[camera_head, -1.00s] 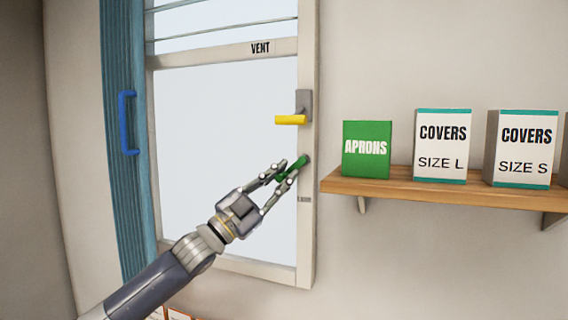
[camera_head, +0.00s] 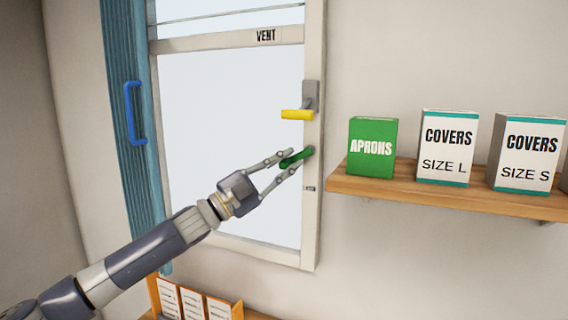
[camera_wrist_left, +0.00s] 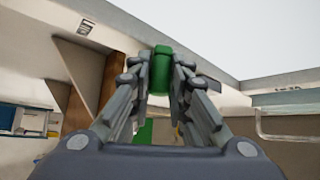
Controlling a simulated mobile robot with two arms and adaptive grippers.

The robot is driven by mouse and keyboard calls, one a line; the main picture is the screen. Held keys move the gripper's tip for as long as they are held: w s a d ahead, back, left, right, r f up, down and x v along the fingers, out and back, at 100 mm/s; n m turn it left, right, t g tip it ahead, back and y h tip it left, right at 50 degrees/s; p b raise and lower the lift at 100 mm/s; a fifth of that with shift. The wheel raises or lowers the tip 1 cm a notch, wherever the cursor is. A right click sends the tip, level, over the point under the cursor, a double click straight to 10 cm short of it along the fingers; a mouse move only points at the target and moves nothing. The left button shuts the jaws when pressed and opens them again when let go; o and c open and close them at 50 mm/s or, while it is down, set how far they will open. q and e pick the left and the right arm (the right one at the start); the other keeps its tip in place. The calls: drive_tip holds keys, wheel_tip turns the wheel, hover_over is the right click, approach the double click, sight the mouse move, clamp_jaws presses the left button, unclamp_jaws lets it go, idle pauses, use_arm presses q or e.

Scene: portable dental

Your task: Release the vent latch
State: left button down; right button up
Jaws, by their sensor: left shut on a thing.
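A green latch handle (camera_head: 297,158) sits on the right frame of the window, below a yellow handle (camera_head: 298,114) on a grey plate. My left gripper (camera_head: 292,161) is shut on the green handle, one finger above it and one below. The handle slants, its right end higher at the frame. In the left wrist view the green handle (camera_wrist_left: 162,66) stands between the two fingertips. The window (camera_head: 230,130) carries the word VENT on its upper rail. A small label (camera_head: 309,188) below the green handle is too small to read. My right gripper is not in view.
A wooden shelf (camera_head: 400,190) right of the window holds a green APRONS box (camera_head: 372,146) and white COVERS boxes (camera_head: 447,147). A blue curtain or panel with a blue handle (camera_head: 134,113) is at the left. An orange-edged rack of cards (camera_head: 195,302) is below.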

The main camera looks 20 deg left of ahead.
use_arm(q)
drive_tip(key=shift+a+r, duration=0.25)
drive_tip(key=shift+r, duration=0.15)
drive_tip(key=c, duration=1.5)
unclamp_jaws()
drive_tip(key=shift+w+f, duration=0.1)
drive_tip(key=shift+w+d+f, duration=0.1)
drive_tip(key=shift+w+f, duration=0.1)
drive_tip(key=shift+f, duration=0.05)
drive_tip(key=v, duration=1.2)
drive_tip(key=shift+f, duration=0.1)
